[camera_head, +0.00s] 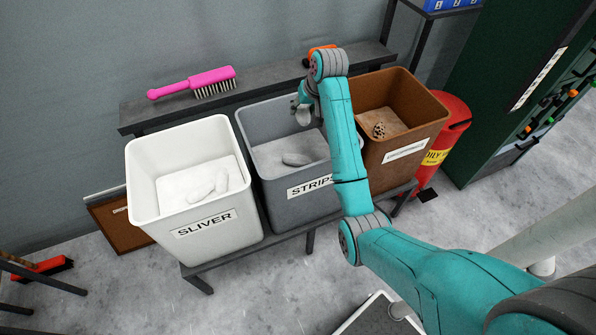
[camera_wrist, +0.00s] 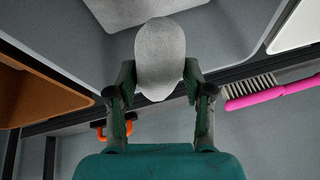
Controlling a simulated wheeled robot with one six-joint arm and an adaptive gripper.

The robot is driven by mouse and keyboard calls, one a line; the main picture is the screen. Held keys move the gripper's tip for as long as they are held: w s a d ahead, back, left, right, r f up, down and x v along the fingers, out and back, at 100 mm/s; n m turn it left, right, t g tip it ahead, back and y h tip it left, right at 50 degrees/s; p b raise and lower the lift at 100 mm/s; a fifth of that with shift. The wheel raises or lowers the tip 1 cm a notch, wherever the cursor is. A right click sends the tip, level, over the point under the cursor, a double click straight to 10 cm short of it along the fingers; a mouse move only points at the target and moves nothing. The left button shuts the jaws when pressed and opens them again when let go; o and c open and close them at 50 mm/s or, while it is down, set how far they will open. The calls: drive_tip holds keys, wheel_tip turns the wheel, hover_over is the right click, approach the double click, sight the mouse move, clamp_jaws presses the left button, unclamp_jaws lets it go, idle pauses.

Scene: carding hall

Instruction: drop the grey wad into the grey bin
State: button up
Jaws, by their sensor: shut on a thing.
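The grey bin (camera_head: 316,205), labelled STRIPS, stands between a white bin and a brown bin; part of its inside (camera_wrist: 225,35) fills the upper wrist view. My gripper (camera_wrist: 157,75) is shut on the grey wad (camera_wrist: 160,50), a rounded pale lump held between its two fingers. In the head view my gripper (camera_head: 304,104) is above the back part of the grey bin's opening, and the wad there is small and partly hidden by my arm. Another greyish wad (camera_head: 297,159) lies inside the grey bin.
The white SLIVER bin (camera_head: 195,195) holds white wads. The brown bin (camera_head: 405,150) holds a dark speckled lump (camera_head: 379,130). A pink brush (camera_head: 195,82) lies on the shelf (camera_head: 265,87) behind. A red drum (camera_head: 445,150) stands at right.

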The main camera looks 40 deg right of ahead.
drive_tip(key=shift+f, duration=2.75)
drive_tip(key=o, duration=1.2)
drive_tip(key=shift+o, duration=0.2)
drive_tip(key=v, duration=1.2)
